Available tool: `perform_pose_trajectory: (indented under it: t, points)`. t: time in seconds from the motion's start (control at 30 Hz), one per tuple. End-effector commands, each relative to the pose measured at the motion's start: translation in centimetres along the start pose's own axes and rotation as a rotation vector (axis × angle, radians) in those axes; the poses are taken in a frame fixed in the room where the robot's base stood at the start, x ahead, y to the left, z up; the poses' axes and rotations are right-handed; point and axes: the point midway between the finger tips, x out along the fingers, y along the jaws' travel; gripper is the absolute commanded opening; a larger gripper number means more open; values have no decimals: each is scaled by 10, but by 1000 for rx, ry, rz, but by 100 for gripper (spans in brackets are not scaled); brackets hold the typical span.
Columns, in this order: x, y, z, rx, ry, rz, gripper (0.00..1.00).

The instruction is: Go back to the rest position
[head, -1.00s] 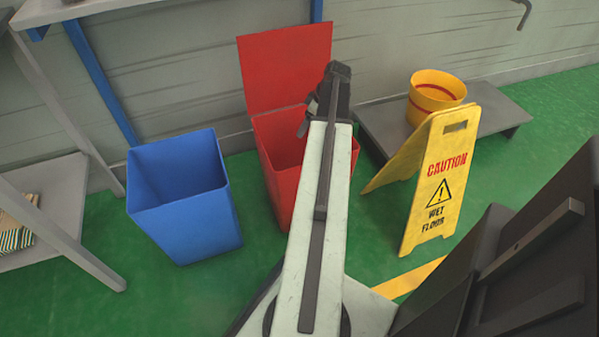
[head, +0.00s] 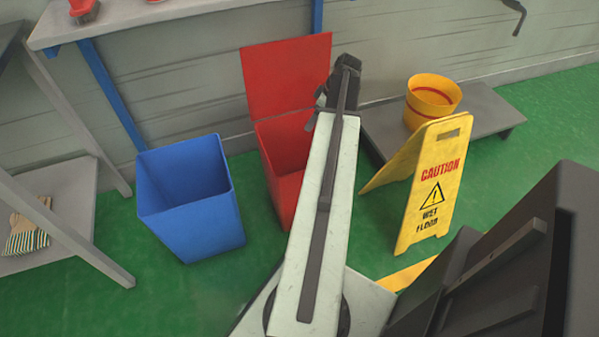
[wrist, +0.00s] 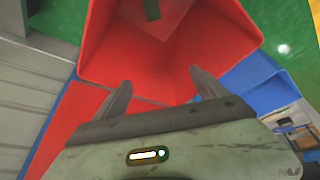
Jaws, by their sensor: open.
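My gripper (head: 326,98) is at the end of my outstretched pale arm, at the red bin in the head view. In the wrist view its two fingers (wrist: 160,82) are spread apart with nothing between them. The open red bin (head: 281,150) stands against the wall with its red lid (head: 285,72) raised. My arm hides part of the bin.
A blue bin (head: 190,205) stands left of the red one. A yellow caution sign (head: 428,195) stands to the right, before a low grey platform (head: 487,112) with a yellow bucket (head: 432,98). Grey shelving (head: 65,195) is at the left. Green floor lies between.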

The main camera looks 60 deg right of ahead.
Motion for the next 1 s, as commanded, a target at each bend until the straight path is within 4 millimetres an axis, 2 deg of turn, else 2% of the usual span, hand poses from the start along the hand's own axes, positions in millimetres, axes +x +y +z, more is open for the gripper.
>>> perform_pose_trajectory:
  t: [0.4, 0.47, 0.57, 0.6, 0.67, 0.7, 0.77, 0.8, 0.87, 0.9, 0.97, 1.0]
  points:
    - [2, -1, -3, -5, 0, -2, 83]
    - [8, -8, -19, -30, 0, -12, 83]
    - [30, -33, -71, -114, 0, -48, 83]
    - [41, -50, -99, -161, 0, -67, 83]
    - [58, -82, -140, -235, 0, -97, 83]
    - [69, -106, -164, -285, -3, -117, 83]
    - [84, -144, -199, -362, -11, -145, 83]
    - [93, -172, -219, -414, -19, -164, 83]
    - [106, -216, -246, -485, -34, -190, 83]
    - [113, -247, -262, -524, -47, -206, 83]
    - [123, -296, -281, -570, -70, -228, 83]
    - [128, -328, -291, -592, -89, -240, 83]
